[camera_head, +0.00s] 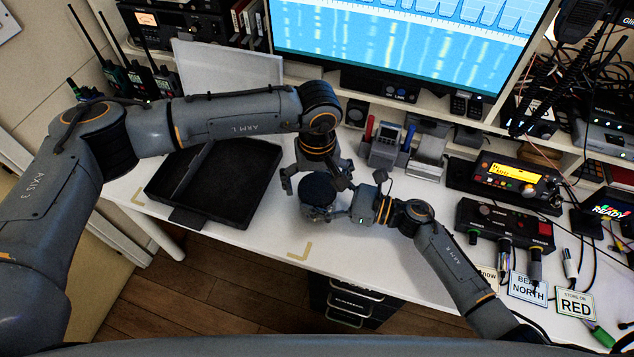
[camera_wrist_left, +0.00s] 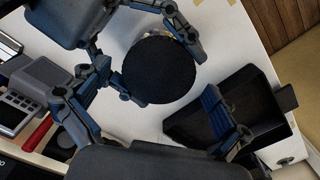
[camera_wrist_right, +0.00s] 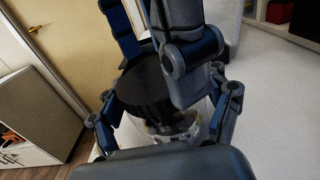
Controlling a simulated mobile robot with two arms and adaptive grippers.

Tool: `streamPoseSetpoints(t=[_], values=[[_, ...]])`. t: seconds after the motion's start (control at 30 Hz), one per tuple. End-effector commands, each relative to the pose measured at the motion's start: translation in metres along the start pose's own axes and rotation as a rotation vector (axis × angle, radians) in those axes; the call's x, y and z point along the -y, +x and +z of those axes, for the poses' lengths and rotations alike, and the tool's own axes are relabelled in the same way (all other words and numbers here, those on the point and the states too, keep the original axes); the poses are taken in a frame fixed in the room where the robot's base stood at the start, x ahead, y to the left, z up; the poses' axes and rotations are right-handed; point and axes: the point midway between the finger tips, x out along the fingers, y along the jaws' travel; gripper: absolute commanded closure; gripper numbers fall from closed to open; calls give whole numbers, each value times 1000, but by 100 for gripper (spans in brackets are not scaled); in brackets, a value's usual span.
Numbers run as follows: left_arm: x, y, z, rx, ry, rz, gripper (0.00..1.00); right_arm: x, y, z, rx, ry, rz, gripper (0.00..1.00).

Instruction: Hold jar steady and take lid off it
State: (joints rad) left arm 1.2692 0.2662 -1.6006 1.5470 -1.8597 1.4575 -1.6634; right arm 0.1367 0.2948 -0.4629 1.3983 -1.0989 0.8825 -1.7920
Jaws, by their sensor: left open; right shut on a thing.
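The jar has a wide round black lid (camera_head: 318,187) and a clear glass body (camera_wrist_right: 172,124). It stands near the front edge of the white desk. My right gripper (camera_head: 333,212) is shut around the glass body from the right. My left gripper (camera_head: 314,178) is open above the jar, its fingers spread on either side of the lid. In the left wrist view the lid (camera_wrist_left: 160,70) lies between those fingers, with gaps visible. In the right wrist view a left finger partly hides the lid (camera_wrist_right: 146,82), which appears seated on the jar. Most of the glass is hidden.
A black divided tray (camera_head: 230,207) lies left of the jar on the desk (camera_head: 280,250). A holder with red and blue tools (camera_head: 385,148) stands behind to the right. Radio boxes (camera_head: 503,222), cables and label cards (camera_head: 527,288) crowd the right side. Bare desk lies in front.

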Motion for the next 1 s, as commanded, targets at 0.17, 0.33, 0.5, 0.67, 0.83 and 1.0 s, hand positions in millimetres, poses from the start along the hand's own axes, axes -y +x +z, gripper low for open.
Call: streamPoseSetpoints(t=[0.17,0.33,0.5,0.67,0.83,1.0], values=[[-1,-14,-1,-3,1,2,0,0,-2,-5,-10,1,-3,100],[0,-38,-1,-3,1,3,0,0,-2,-5,-10,1,-2,100],[-1,-47,1,1,10,2,4,0,-2,-5,-10,1,-2,100],[-4,-62,2,2,58,6,4,0,-2,-5,-10,1,-2,100],[-2,-75,1,2,92,3,4,0,-2,-5,-11,1,-2,100],[0,-64,0,3,97,-1,4,0,-2,-5,-11,1,-2,100]])
